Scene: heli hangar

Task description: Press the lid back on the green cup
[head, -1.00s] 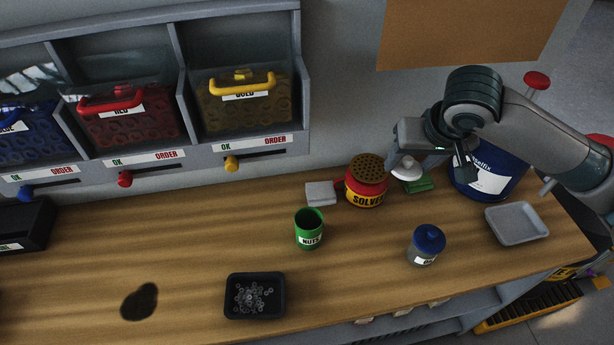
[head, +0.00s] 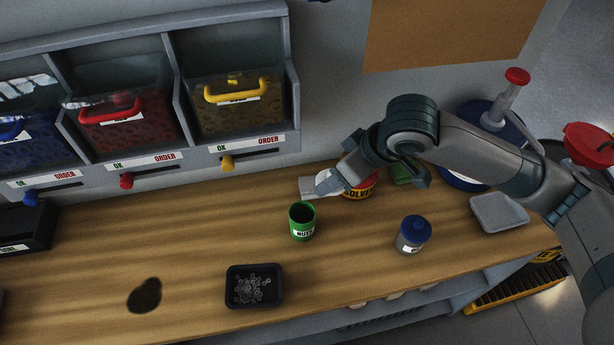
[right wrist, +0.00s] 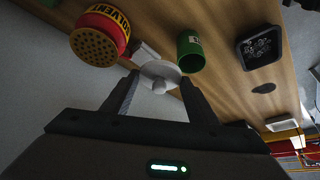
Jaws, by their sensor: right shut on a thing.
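The green cup (head: 302,222), labelled NUTS, stands upright and open-topped on the wooden bench; it also shows in the right wrist view (right wrist: 190,50). My right gripper (head: 328,182) is behind and to the right of the cup in the head view. It is shut on a pale round lid with a small knob, which shows between the fingers in the right wrist view (right wrist: 160,70). The lid is apart from the cup in the head view, and my gripper partly hides it there. My left gripper is not in view.
A red and yellow solvent can (right wrist: 100,36) stands close by, partly behind my right arm. A blue-lidded jar (head: 412,235), a black tray of rings (head: 231,298) and an empty grey tray (head: 500,213) are on the bench. A grey block (head: 306,188) lies behind the cup.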

